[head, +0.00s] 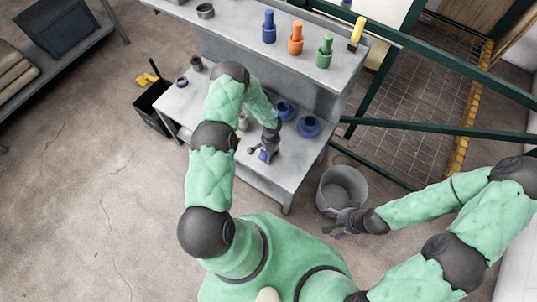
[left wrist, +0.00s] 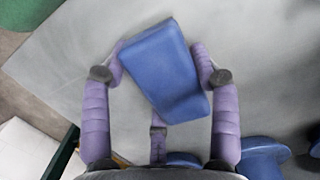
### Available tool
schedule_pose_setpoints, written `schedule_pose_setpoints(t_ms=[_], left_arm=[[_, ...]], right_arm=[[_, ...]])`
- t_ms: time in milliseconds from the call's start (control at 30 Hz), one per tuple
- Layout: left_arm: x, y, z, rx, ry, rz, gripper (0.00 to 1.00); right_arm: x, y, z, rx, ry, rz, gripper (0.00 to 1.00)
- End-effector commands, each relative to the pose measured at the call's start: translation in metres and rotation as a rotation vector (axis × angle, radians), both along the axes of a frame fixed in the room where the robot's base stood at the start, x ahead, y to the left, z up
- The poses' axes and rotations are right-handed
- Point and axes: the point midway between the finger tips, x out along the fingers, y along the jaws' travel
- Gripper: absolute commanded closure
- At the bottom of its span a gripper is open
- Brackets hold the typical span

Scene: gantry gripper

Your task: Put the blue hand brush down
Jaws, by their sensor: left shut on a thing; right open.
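The blue hand brush (left wrist: 166,70) shows in the left wrist view as a blue block between the purple fingers of my left gripper (left wrist: 160,64). The gripper is shut on it. In the head view, my left gripper (head: 259,150) is over the lower grey worktop (head: 288,163), with a small blue part of the brush (head: 264,156) showing. Most of the brush is hidden there by the gripper. I cannot tell whether the brush touches the worktop. My right gripper (head: 336,229) is open and empty beside the grey bin.
Blue round pieces (head: 309,126) stand on the worktop behind my left gripper. Blue, orange (head: 296,38), green and yellow objects stand on the upper shelf. A grey bin (head: 341,188) stands right of the bench. A black bin (head: 151,104) is at its left. The worktop's front right is clear.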

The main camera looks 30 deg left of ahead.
Motion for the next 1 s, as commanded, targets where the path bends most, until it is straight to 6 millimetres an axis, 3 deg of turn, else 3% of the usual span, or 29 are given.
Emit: schedule_pose_setpoints(t_ms=[33, 100, 533, 767, 1000], left_arm=[[-0.002, -0.001, -0.003, -0.002, 0.002, 0.000, 0.33], [-0.002, -0.001, -0.003, -0.002, 0.003, 0.000, 0.15], [-0.001, -0.001, -0.001, -0.002, 0.002, 0.000, 0.15], [-0.001, 0.000, 0.007, -0.002, 0.002, 0.000, 0.15], [0.005, 0.000, 0.041, 0.000, -0.001, 0.000, 0.15]], right_arm=[[0.000, 0.000, 0.000, 0.000, 0.000, 0.000, 0.15], [0.000, 0.000, 0.000, 0.000, 0.000, 0.000, 0.15], [0.000, 0.000, 0.001, 0.000, 0.000, 0.000, 0.15], [0.000, 0.000, 0.016, 0.000, 0.000, 0.000, 0.15], [0.000, 0.000, 0.031, 0.000, 0.000, 0.000, 0.15]])
